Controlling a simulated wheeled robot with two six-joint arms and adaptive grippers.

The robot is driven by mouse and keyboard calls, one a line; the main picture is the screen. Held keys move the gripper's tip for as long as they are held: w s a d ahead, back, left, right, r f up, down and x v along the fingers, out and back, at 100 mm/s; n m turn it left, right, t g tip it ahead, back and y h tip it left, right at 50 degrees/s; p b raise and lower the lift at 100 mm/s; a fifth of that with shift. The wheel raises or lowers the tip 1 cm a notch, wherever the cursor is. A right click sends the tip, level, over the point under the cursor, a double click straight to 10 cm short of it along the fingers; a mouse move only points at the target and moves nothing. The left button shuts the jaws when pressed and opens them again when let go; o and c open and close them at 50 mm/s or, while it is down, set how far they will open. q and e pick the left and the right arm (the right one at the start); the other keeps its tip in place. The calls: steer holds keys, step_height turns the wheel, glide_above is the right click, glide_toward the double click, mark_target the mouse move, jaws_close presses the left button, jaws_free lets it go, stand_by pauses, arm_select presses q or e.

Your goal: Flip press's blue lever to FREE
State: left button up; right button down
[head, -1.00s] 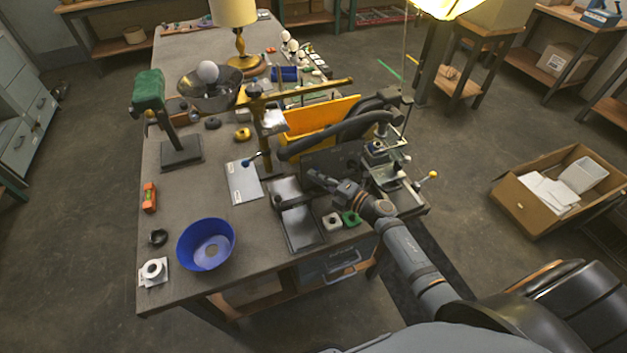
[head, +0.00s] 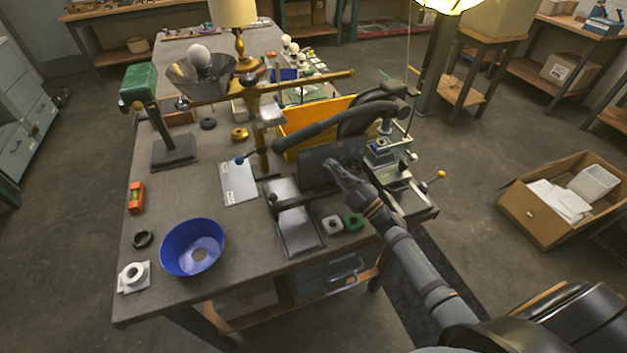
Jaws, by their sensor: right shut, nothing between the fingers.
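A lever with a blue ball knob (head: 239,160) sticks out to the left from the brass post (head: 261,135) of a stand with a long horizontal brass bar (head: 310,83). The knob hangs over a pale labelled plate (head: 239,184) on the bench; its lettering is too small to read. My right gripper (head: 332,168) is shut and empty. It is to the right of the post and well apart from the blue knob, in front of a dark upright panel. My left gripper is out of view.
A thick dark curved tube (head: 330,122) passes in front of a yellow panel (head: 315,118) behind my gripper. A dark tray (head: 299,231), a green block (head: 353,221) and a blue bowl (head: 193,247) stand nearer. A green-topped stand (head: 175,152) is at left.

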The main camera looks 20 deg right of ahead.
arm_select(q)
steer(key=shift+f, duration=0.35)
arm_select(e)
steer(key=shift+d+f, duration=0.1)
steer(key=shift+d, duration=0.2)
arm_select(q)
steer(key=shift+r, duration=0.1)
